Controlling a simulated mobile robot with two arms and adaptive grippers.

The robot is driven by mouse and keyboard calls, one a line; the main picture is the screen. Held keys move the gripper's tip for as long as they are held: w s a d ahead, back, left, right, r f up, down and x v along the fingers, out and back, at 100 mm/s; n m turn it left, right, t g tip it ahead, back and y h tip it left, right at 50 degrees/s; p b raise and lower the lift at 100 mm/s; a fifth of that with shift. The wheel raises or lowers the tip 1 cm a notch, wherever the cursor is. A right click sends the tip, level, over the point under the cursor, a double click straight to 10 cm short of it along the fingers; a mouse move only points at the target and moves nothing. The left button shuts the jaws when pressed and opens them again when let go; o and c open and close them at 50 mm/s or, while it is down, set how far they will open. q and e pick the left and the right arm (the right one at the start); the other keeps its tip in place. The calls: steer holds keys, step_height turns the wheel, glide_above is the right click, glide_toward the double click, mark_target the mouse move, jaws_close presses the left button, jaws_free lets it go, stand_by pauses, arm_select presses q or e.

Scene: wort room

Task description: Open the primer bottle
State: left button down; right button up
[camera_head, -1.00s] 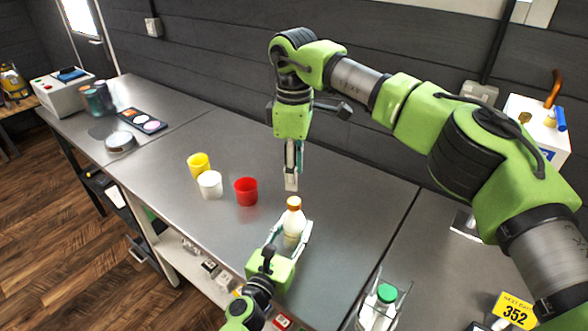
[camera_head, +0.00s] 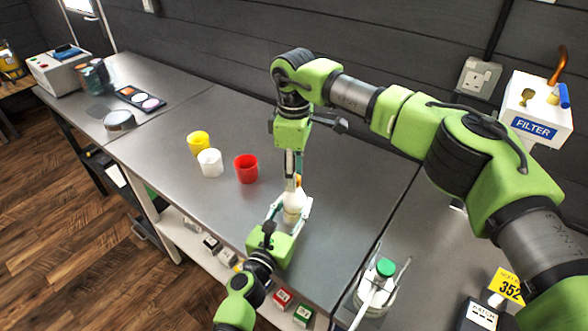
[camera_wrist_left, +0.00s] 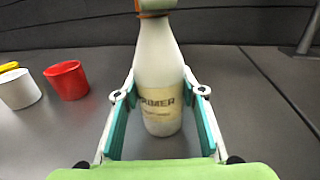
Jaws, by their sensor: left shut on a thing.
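The primer bottle (camera_head: 292,209) is white with an orange cap (camera_head: 298,181) and stands upright at the table's front. In the left wrist view the bottle (camera_wrist_left: 158,75) shows its "PRIMER" label between the two fingers. My left gripper (camera_head: 290,212) is shut on the bottle's body from the front. My right gripper (camera_head: 291,178) points down from above, its fingertips at the cap and partly hiding it. I cannot tell whether its fingers are apart or closed on the cap.
Yellow (camera_head: 198,143), white (camera_head: 210,163) and red (camera_head: 246,168) cups stand left of the bottle. A white filter box (camera_head: 535,115) is at the back right. Bare table lies behind the cups.

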jaws_close()
steer(key=n, duration=0.9)
steer(key=shift+n, duration=0.4)
steer(key=n, duration=1.1)
steer(key=shift+n, duration=0.4)
steer(key=n, duration=0.4)
steer(key=shift+r, duration=0.1)
steer(key=n, duration=0.3)
steer(key=shift+n, duration=0.4)
steer(key=n, duration=1.1)
steer(key=shift+n, duration=0.4)
steer(key=n, duration=0.5)
steer(key=shift+n, duration=0.4)
steer(key=n, duration=0.7)
